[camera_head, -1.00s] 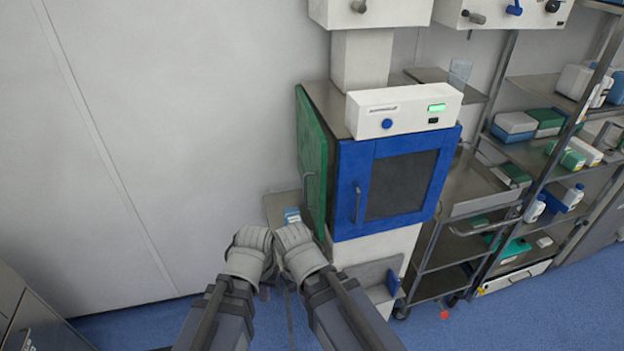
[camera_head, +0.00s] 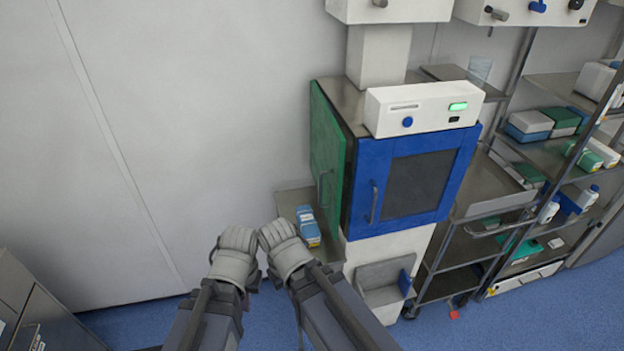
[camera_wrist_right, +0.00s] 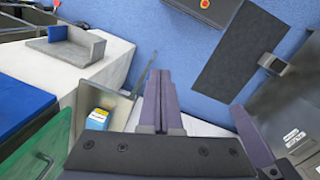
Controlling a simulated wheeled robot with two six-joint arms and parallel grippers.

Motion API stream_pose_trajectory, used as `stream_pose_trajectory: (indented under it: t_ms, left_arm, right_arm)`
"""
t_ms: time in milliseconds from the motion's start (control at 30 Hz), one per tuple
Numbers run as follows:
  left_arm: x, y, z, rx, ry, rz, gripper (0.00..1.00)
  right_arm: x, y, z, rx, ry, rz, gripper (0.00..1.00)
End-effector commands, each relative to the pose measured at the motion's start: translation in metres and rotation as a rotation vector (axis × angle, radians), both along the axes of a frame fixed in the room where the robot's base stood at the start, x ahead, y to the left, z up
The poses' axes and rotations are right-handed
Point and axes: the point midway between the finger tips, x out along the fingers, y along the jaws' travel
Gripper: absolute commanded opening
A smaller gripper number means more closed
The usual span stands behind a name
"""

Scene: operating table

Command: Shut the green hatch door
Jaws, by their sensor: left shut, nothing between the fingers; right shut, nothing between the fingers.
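The green hatch door (camera_head: 327,145) stands open on the left side of the cabinet, with a dark gap between it and the blue front door (camera_head: 405,185). Its grey handle (camera_head: 323,187) is on its outer face. In the right wrist view the green door (camera_wrist_right: 40,150) is at the lower left. My left gripper (camera_head: 235,240) and my right gripper (camera_head: 274,235) are side by side, below and left of the green door, apart from it. Both are shut and empty. The right gripper's shut fingers (camera_wrist_right: 158,100) also show in its wrist view.
A blue-and-white box (camera_head: 308,226) lies on a grey shelf (camera_head: 290,198) below the green door. A white control box (camera_head: 425,108) sits on top of the cabinet. A metal rack (camera_head: 480,185) stands to the right. The wall at left is bare.

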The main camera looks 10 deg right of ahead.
Motion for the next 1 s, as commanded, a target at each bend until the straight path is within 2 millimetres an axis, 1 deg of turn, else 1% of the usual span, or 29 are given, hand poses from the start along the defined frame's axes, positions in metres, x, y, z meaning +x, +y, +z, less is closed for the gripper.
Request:
stream_pose_trajectory:
  t_ms: [33, 233, 400, 533, 633, 900, 1000]
  left_arm:
    - [0.000, 0.000, 0.007, 0.000, 0.000, 0.000, 0.00]
    - [0.000, 0.000, 0.019, -0.001, 0.000, 0.001, 0.00]
    - [0.000, 0.000, 0.035, -0.001, 0.000, 0.003, 0.00]
    - [0.000, 0.000, 0.053, -0.001, 0.001, 0.004, 0.00]
    - [0.000, 0.000, 0.071, 0.000, 0.001, 0.005, 0.00]
    - [-0.001, 0.000, 0.131, -0.002, 0.002, 0.010, 0.00]
    - [-0.001, 0.000, 0.148, -0.002, 0.002, 0.011, 0.00]
  right_arm:
    - [0.002, -0.002, 0.007, 0.002, -0.002, -0.007, 0.00]
    - [0.006, -0.008, 0.018, 0.010, -0.008, -0.027, 0.00]
    - [0.011, -0.015, 0.034, 0.019, -0.013, -0.050, 0.00]
    - [0.017, -0.024, 0.053, 0.030, -0.022, -0.079, 0.00]
    - [0.022, -0.032, 0.070, 0.039, -0.032, -0.105, 0.00]
    - [0.040, -0.065, 0.130, 0.074, -0.064, -0.202, 0.00]
    - [0.046, -0.076, 0.147, 0.084, -0.075, -0.233, 0.00]
